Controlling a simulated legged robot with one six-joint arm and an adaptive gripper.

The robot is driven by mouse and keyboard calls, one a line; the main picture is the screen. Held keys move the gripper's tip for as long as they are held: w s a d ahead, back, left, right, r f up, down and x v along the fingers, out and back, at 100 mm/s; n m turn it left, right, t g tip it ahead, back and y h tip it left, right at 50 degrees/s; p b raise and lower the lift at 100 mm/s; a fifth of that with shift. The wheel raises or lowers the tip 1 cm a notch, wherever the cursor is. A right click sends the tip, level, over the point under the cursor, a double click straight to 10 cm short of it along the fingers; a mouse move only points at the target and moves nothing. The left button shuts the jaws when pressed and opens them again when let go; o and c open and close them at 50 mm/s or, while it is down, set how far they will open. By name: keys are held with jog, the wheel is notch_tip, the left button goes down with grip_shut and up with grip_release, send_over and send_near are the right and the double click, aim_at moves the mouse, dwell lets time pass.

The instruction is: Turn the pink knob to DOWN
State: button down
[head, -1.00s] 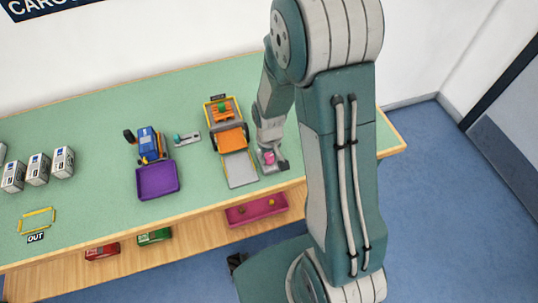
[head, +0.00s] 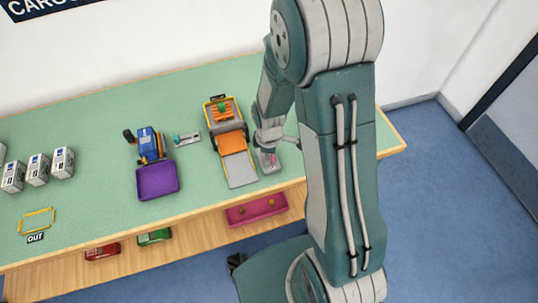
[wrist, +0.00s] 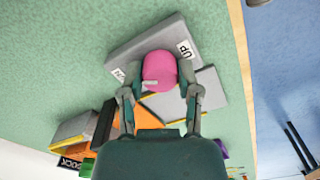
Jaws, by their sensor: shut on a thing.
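The pink knob (wrist: 160,70) sits on a grey control box (wrist: 150,43) at the bench's front edge. In the wrist view my gripper (wrist: 160,88) is shut on the knob, one finger on each side. A pale pointer on the knob points left, between the fingers. An "UP" label (wrist: 185,49) is on the box right of the knob. Another label (wrist: 118,74) lies to its left, its text not readable. In the head view my gripper (head: 267,158) is over the box, and only a little of the knob (head: 272,158) shows.
Further left are a blue machine (head: 149,145), a purple tray (head: 158,180) and white cartons (head: 63,162). A pink bin (head: 257,210) sits below the bench top.

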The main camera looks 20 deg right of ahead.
jog(key=n, duration=0.5)
jog(key=shift+w+r+n, duration=0.1)
jog(key=shift+w+n, duration=0.15)
jog(key=shift+n, duration=0.05)
dwell(0.4)
jog(key=shift+c, duration=1.5)
grip_release()
jog(key=shift+a, duration=0.1)
jog(key=shift+s, duration=0.1)
notch_tip(320, 180, up, 12)
